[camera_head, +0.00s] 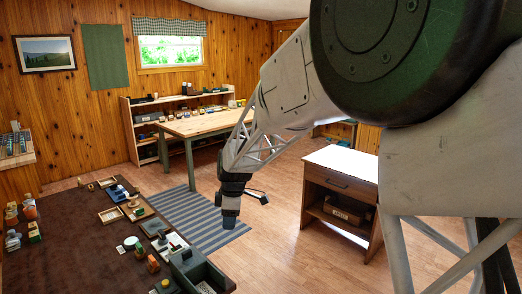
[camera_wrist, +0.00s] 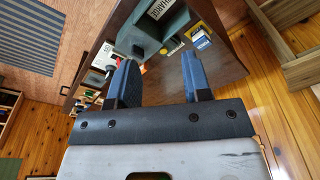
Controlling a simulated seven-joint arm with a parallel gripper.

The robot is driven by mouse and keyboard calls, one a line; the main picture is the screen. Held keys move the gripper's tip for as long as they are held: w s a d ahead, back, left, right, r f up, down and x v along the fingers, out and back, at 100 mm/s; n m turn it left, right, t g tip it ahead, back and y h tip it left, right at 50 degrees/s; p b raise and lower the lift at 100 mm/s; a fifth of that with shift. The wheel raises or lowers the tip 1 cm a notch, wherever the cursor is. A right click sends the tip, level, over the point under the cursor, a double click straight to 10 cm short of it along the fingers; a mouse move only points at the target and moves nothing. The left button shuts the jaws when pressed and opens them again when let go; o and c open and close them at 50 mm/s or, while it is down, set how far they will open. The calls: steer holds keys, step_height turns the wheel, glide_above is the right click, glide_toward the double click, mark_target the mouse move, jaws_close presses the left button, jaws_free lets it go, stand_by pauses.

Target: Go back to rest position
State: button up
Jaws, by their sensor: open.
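My gripper (camera_head: 231,215) hangs pointing down in the head view, in front of the striped rug and to the right of the dark brown table (camera_head: 75,220). In the wrist view its two blue fingers (camera_wrist: 158,82) stand well apart, with nothing between them. The gripper is open and empty. Beyond the fingers, the wrist view shows the dark table (camera_wrist: 222,62) with a grey-green box (camera_wrist: 172,24) and small items on it. The fingers appear apart from all of these. My arm fills the right of the head view and hides part of the room.
A wooden cabinet (camera_head: 340,183) with a white top stands right of my gripper. A light wooden table (camera_head: 205,122) and a low shelf (camera_head: 133,112) stand further back. The striped rug (camera_head: 178,205) lies on the floor. Many small items crowd the dark table; open floor lies between the furniture.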

steer(key=s+d+r+m+t, duration=0.1)
steer(key=s+d+r+m, duration=0.4)
steer(key=s+d, duration=0.35)
steer(key=s+d+r+m+t, duration=0.1)
steer(key=s+d+r+m, duration=0.35)
steer(key=s+d, duration=0.4)
steer(key=s+d+m+h, duration=0.1)
steer(key=s+d+m, duration=0.4)
steer(key=s, duration=0.5)
steer(key=s+d+m+t, duration=0.1)
steer(key=s+d+m, duration=0.4)
steer(key=s, duration=0.6)
steer(key=shift+s+d+f+h, duration=0.2)
steer(key=shift+d+f+h, duration=0.25)
steer(key=shift+d, duration=0.25)
steer(key=shift+c, duration=0.2)
stand_by(0.8)
